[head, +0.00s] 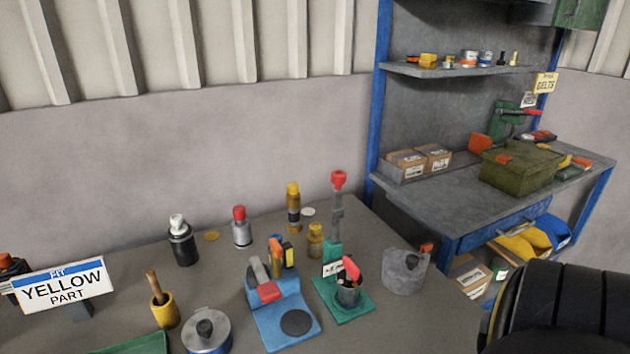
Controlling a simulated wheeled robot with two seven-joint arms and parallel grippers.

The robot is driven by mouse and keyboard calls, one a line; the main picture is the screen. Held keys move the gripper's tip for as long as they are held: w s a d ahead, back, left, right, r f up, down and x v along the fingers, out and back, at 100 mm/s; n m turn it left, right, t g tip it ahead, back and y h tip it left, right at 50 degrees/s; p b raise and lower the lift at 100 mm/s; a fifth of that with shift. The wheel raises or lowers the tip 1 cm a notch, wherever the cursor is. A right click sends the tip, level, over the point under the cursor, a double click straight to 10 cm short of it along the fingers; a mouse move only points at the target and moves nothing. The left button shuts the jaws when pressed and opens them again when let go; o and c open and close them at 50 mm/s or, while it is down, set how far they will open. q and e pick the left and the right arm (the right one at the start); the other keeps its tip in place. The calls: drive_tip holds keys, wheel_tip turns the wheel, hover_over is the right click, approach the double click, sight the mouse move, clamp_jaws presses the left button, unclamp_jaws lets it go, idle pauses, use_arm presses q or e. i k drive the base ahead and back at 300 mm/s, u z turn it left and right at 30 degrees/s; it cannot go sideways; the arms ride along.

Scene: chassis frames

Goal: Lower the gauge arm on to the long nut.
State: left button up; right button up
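A green stand (330,294) with a small white label is on the table, right of centre in the head view. A grey arm with a red end (337,207) points up from its post, nearly upright; it looks like the gauge arm, raised. A dark round cup-like piece (348,294) with a red part above it is at the front of the stand. I cannot pick out the long nut with certainty. Neither of my grippers is in view.
A blue fixture (287,324) with a black disc stands left of the stand. A grey rounded block (404,272) is to its right. Bottles and a yellow pot (164,311) stand around. A workbench (440,198) is at right; a dark ribbed object (560,310) fills the lower right.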

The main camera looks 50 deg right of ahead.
sight(337, 178)
drive_tip(key=k, duration=0.4)
drive_tip(key=z, duration=1.3)
drive_tip(key=i, duration=0.5)
drive_tip(key=z, duration=0.05)
